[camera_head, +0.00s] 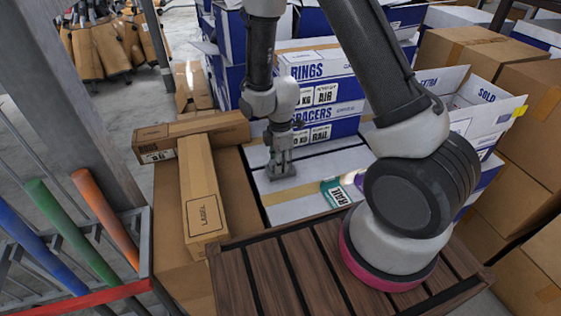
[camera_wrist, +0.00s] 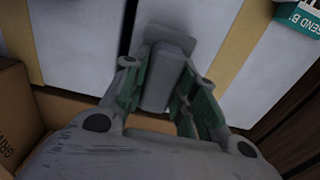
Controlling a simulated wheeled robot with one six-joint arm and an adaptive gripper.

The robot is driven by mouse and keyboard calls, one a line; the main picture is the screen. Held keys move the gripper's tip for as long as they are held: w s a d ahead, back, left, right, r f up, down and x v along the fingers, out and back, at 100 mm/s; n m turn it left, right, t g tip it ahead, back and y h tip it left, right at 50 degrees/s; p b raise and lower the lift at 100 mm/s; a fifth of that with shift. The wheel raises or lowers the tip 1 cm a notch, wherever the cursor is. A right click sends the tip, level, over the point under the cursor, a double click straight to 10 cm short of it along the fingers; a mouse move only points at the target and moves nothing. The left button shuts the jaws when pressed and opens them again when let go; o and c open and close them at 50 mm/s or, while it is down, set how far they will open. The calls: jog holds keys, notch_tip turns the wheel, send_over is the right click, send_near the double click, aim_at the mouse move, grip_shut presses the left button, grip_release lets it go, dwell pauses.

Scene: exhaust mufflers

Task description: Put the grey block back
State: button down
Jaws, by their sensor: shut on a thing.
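The grey block (camera_head: 281,173) is at the white box top (camera_head: 310,205) with the tan tape strip, under my gripper (camera_head: 279,150). My gripper points down and is shut on the block. In the wrist view the block (camera_wrist: 160,78) shows between the two green-padded fingers of my gripper (camera_wrist: 163,85), over the white surface near a tape strip. I cannot tell whether its underside rests on the box or hangs just above it.
A green-labelled can (camera_head: 335,192) lies on the white box to the right. Long brown cartons (camera_head: 200,195) lie to the left. Stacked blue-and-white boxes (camera_head: 320,95) stand behind. An open white box (camera_head: 480,110) is at the right. A rack with coloured tubes (camera_head: 100,210) is at lower left.

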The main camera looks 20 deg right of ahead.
jog(key=c, duration=1.1)
grip_release()
jog(key=shift+f, duration=0.1)
jog(key=s+d+r+m+t, duration=0.1)
jog(key=d+r+m, duration=0.1)
jog(key=r, duration=0.9)
jog(key=s+d+r+m, duration=0.1)
jog(key=d+r+m, duration=0.15)
jog(key=r, duration=0.85)
jog(key=s+d+r+m+t, duration=0.1)
jog(key=s+d+r+m, duration=0.2)
jog(key=s+r+m, duration=0.1)
jog(key=s+d+r+m+t, duration=0.1)
jog(key=s+d+r+m, duration=0.3)
jog(key=s, duration=0.3)
jog(key=s+d+r+m+t, duration=0.1)
jog(key=s+d+r+m, duration=0.2)
jog(key=s+r+m, duration=0.2)
jog(key=shift+s+d+r+m, duration=0.2)
jog(key=shift+s+r+m, duration=0.05)
jog(key=shift+s+r, duration=0.35)
jog(key=shift+w, duration=0.1)
